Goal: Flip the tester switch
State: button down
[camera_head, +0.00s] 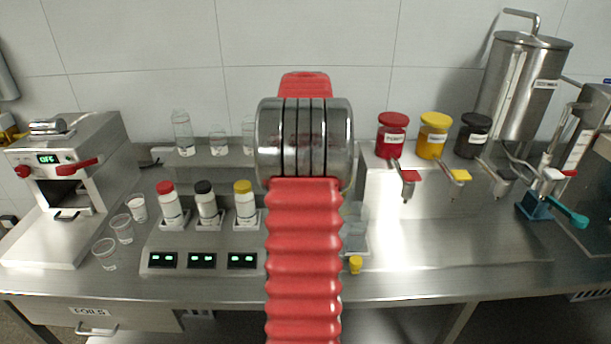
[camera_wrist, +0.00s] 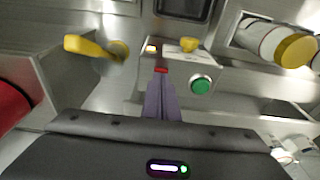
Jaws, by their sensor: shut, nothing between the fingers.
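In the wrist view, the tester (camera_wrist: 212,72) is a grey metal unit with a yellow knob (camera_wrist: 189,44), a green round button (camera_wrist: 201,85) and a small orange-lit switch (camera_wrist: 151,48). My gripper (camera_wrist: 161,76) is shut and empty, its purple fingers together in front of the tester, left of the green button. A small red piece shows at the fingertips; I cannot tell whether it belongs to them or to the tester. The lit switch lies just beyond the tips; contact cannot be told. In the head view my arm hides my gripper and most of the tester.
A yellow valve lever (camera_wrist: 88,46) is left of my fingers. A yellow-capped bottle (camera_wrist: 280,45) is at the right. In the head view, a bottle stand (camera_head: 205,240) is left of my arm, and red-, yellow- and black-lidded containers (camera_head: 433,135) are right.

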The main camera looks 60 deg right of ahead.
jog(key=shift+r, duration=0.1)
notch_tip(320, 180, up, 7)
dwell(1.1)
dwell(0.6)
